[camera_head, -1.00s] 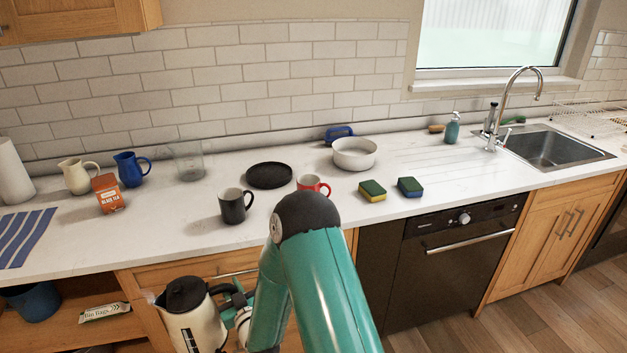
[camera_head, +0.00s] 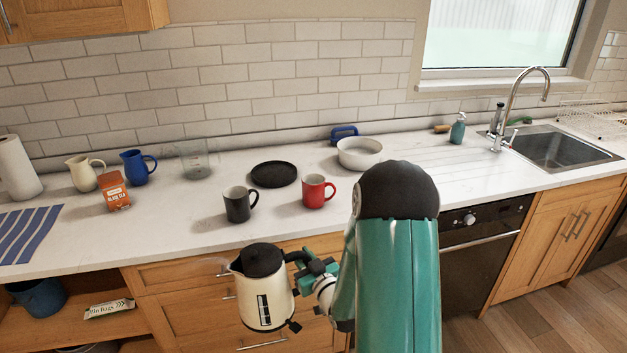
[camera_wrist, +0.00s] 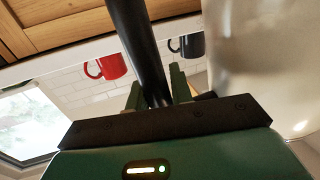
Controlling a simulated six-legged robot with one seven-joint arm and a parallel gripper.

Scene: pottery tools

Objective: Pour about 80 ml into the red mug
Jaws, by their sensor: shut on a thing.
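The red mug (camera_head: 318,191) stands upright on the white counter, near its front edge. It also shows in the wrist view (camera_wrist: 113,67), where the picture is turned over. My gripper (camera_head: 316,270) is shut on the black handle of a cream kettle (camera_head: 265,300) with a black lid. The kettle is held roughly upright in front of the drawers, below the counter top and left of the red mug, its spout pointing left. In the wrist view the black handle (camera_wrist: 137,45) passes between the fingers, and the kettle body (camera_wrist: 255,70) fills the right side. What the kettle contains is hidden.
A black mug (camera_head: 239,204) stands just left of the red mug. A black round plate (camera_head: 274,174) and a white bowl (camera_head: 360,153) lie behind. A glass jug (camera_head: 195,160), blue jug (camera_head: 137,167), cream jug (camera_head: 83,174) and tea box (camera_head: 115,191) stand left. My arm hides counter on the right.

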